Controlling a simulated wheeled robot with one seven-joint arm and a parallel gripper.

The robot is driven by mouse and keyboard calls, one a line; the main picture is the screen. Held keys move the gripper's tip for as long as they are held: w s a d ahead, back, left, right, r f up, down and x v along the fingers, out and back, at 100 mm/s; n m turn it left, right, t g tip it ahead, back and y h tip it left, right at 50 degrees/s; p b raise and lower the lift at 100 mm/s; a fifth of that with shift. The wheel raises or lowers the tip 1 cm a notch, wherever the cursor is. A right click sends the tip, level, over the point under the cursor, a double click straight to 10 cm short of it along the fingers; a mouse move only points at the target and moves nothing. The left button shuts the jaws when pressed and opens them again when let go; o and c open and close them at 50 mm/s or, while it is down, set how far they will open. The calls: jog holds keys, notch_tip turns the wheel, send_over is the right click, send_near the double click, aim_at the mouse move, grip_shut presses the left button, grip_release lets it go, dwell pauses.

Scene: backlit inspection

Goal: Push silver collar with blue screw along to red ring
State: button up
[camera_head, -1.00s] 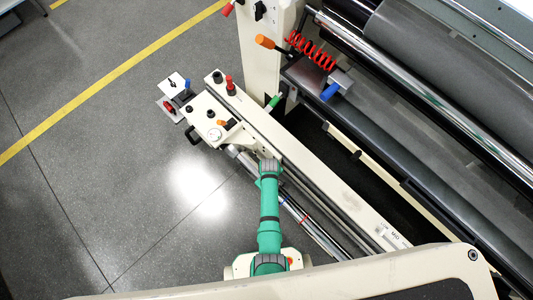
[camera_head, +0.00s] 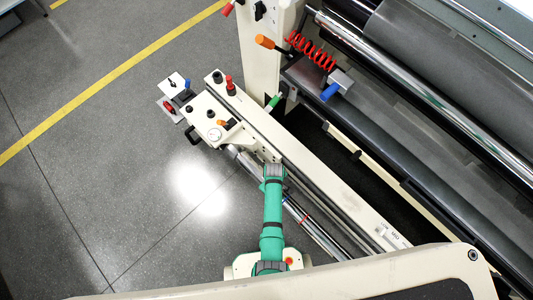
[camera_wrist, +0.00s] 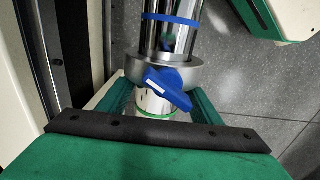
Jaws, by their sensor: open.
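The silver collar (camera_wrist: 191,70) sits around a shiny rod in the wrist view. Its blue screw (camera_wrist: 168,88) has a wing-shaped head facing the camera. My gripper (camera_wrist: 157,103) is open, with its green fingers on either side of the rod beside the collar. I cannot tell whether they touch the collar. In the head view my arm hides the collar and the fingertips. The red ring (camera_head: 306,222) is on the rod (camera_head: 325,240), to the lower right of my wrist.
In the wrist view, a blue ring (camera_wrist: 172,18) is beyond the collar and a green ring (camera_wrist: 156,115) is on its near side. A long cream beam (camera_head: 330,190) runs close beside the rod. Open grey floor (camera_head: 150,220) lies to the left.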

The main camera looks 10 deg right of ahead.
aim_at(298, 211)
jog(key=shift+s+d, duration=0.15)
jog(key=shift+s, duration=0.05)
jog(key=shift+s+d, duration=0.2)
jog(key=shift+s, duration=0.1)
jog(key=shift+s+d, duration=0.3)
jog(key=shift+s, duration=0.15)
dwell(0.4)
jog(key=shift+s+d, duration=0.4)
jog(key=shift+s, duration=0.15)
jog(key=shift+s+d, duration=0.85)
jog(key=shift+s, duration=0.35)
jog(key=shift+s+d, duration=0.85)
jog(key=shift+s, duration=0.3)
dwell(0.3)
jog(key=shift+s+d, duration=0.4)
jog(key=shift+s, duration=0.15)
jog(key=shift+s+d, duration=0.7)
jog(key=shift+s, duration=0.2)
dwell(0.4)
jog(key=shift+s+d, duration=0.2)
jog(key=shift+s, duration=0.05)
jog(key=shift+s+d, duration=0.65)
jog(key=shift+s, duration=0.25)
dwell(0.4)
